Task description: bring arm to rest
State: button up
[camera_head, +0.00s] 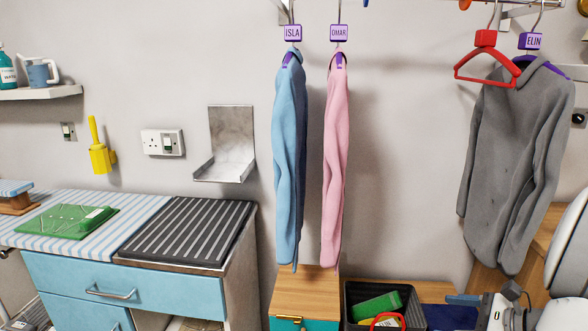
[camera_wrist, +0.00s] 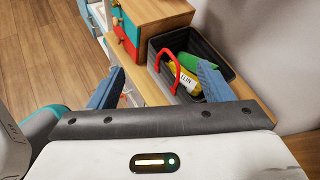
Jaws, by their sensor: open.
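My gripper (camera_wrist: 160,66) is open, with its two blue fingers spread wide and nothing held between them in the wrist view. A dark open crate (camera_wrist: 226,62) lies beyond and partly between the fingers; it holds green and yellow things and a red curved piece (camera_wrist: 172,72). In the head view my arm's white parts show at the lower right, with one blue finger to the right of the crate (camera_head: 350,291). The rest of the gripper is cut off or hidden there.
A blue garment (camera_head: 289,160), a pink garment (camera_head: 336,160) and a grey garment (camera_head: 515,160) hang from above. A red hanger (camera_head: 487,66) hangs before the grey one. A wooden drawer unit (camera_head: 303,290) stands left of the crate. A striped worktop (camera_head: 60,213) is at left.

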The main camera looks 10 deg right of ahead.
jog(key=s+a+r+n+g+p, duration=0.1)
jog(key=a+r+n+g+p, duration=0.4)
jog(key=a, duration=0.3)
jog(key=s+a+r+n+g+p, duration=0.1)
jog(key=a+r+n+g+p, duration=0.2)
jog(key=a+n, duration=0.45)
jog(key=s+a+r+n+h+p, duration=0.2)
jog(key=a+r+n+h+p, duration=0.1)
jog(key=r+n, duration=0.3)
jog(key=s+a+r+n+h+p, duration=0.3)
jog(key=a+r+n+h+p, duration=0.1)
jog(key=a+r+n+p, duration=0.2)
jog(key=shift+s+r+n+t+h, duration=0.3)
jog(key=shift+s+r+n, duration=0.05)
jog(key=shift+n, duration=0.2)
